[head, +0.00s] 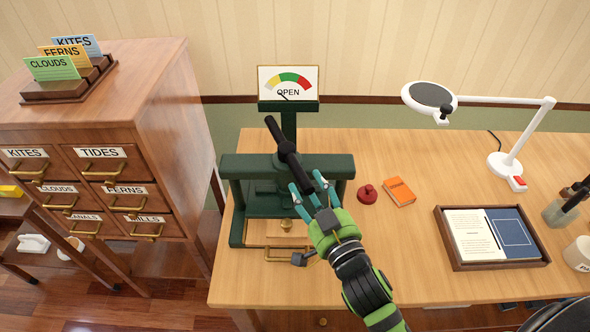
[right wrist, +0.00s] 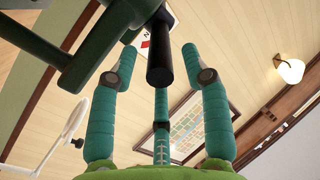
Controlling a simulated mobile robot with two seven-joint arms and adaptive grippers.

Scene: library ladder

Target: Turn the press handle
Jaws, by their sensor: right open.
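The dark green press (head: 240,165) stands at the left end of the desk. Its black press handle (head: 283,140) is a bar across the top, slanting from upper left to lower right. My right gripper (head: 308,185) is open at the bar's near, lower-right end. In the right wrist view the bar's black end (right wrist: 160,62) lies between the spread teal fingers, with gaps on both sides. The dial (head: 289,82) behind the press reads OPEN, with a yellow, green and red arc. My left gripper is not in view.
A red knobbed object (head: 367,194) and an orange book (head: 399,192) lie right of the press. A tray (head: 497,265) with papers and a white lamp (head: 505,165) are farther right. A wooden drawer cabinet (head: 165,120) stands left.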

